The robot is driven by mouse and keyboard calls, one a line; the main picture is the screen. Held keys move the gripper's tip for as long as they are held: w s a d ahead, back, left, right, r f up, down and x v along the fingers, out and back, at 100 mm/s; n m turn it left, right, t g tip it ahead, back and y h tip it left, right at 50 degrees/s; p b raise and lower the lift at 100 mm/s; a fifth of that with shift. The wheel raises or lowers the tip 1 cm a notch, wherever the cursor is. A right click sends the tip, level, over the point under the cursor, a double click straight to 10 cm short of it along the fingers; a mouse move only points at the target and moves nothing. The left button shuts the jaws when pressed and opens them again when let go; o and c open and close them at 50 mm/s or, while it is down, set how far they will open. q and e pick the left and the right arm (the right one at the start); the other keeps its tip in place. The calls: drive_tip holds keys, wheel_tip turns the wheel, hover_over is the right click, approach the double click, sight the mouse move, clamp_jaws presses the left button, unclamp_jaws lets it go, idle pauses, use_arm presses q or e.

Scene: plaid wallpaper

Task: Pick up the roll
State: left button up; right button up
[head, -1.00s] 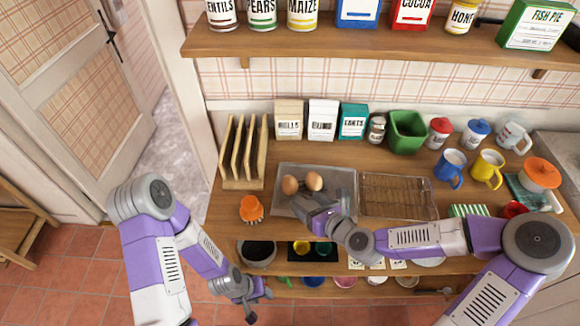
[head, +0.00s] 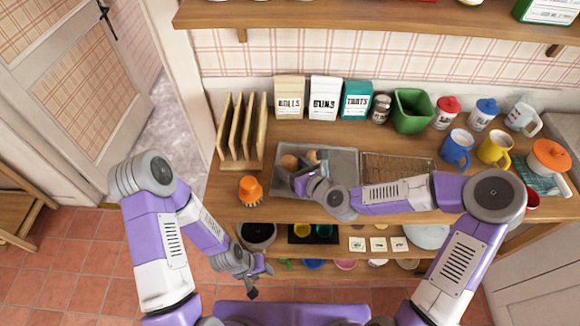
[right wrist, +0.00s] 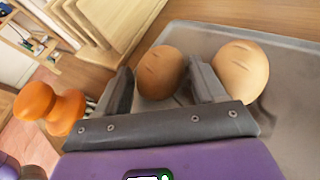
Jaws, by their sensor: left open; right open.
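Two brown rolls lie on the grey tray (head: 345,163): a left roll (head: 289,162) and a right roll (head: 312,157), partly hidden by my right gripper. My right gripper (head: 304,178) is open over the tray. In the right wrist view, the left roll (right wrist: 160,72) shows between and just beyond its open fingers (right wrist: 162,80). The right roll (right wrist: 241,70) is beside the outside of the right finger. Whether the fingers touch either roll is unclear. My left gripper (head: 260,279) is open and empty, low in front of the counter.
An orange-handled brush (head: 250,190) stands left of the tray, and a wooden rack (head: 241,135) behind it. A wire rack (head: 400,168) is right of the tray. Boxes and a green container (head: 411,111) line the back. Bowls sit on the shelf below.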

drive_tip(key=shift+f, duration=0.1)
drive_tip(key=c, duration=0.8)
